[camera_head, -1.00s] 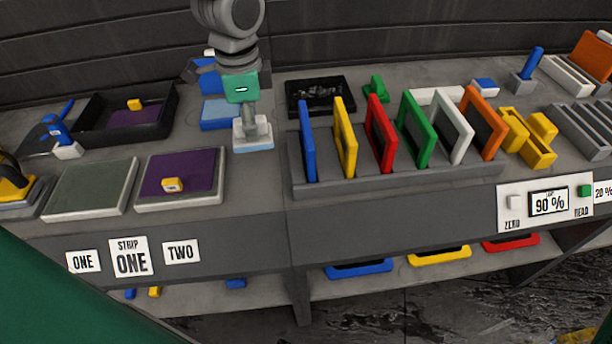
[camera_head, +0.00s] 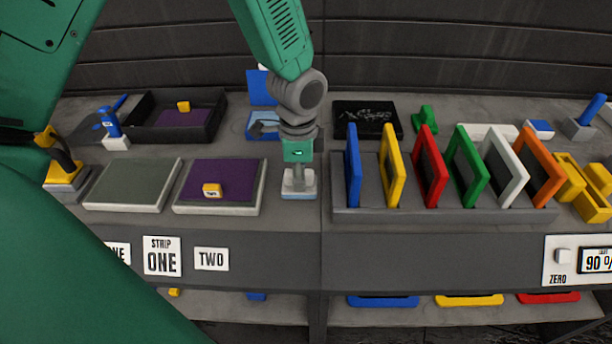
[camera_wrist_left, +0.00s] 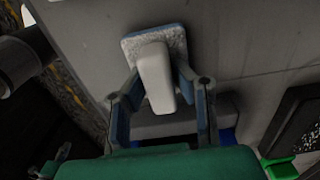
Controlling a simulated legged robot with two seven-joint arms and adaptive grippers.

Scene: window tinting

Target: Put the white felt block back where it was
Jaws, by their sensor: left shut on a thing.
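The white felt block (camera_head: 298,190) has a pale upright handle and a bluish bottom edge. My left gripper (camera_head: 298,172) is shut on its handle. The block is at the bench front, between the purple panel and the rack of coloured frames. In the left wrist view the block (camera_wrist_left: 132,43) shows a speckled felt base beyond its white handle, between the fingers of the gripper (camera_wrist_left: 160,90). I cannot tell whether its base touches the bench. My right gripper is not in view.
The purple panel (camera_head: 229,176) with a yellow tag lies left of the block. The grey frame rack (camera_head: 400,214) stands right, with several upright frames. Behind are a blue tray (camera_head: 258,134) and a black plate (camera_head: 366,118). Bare bench lies around the block.

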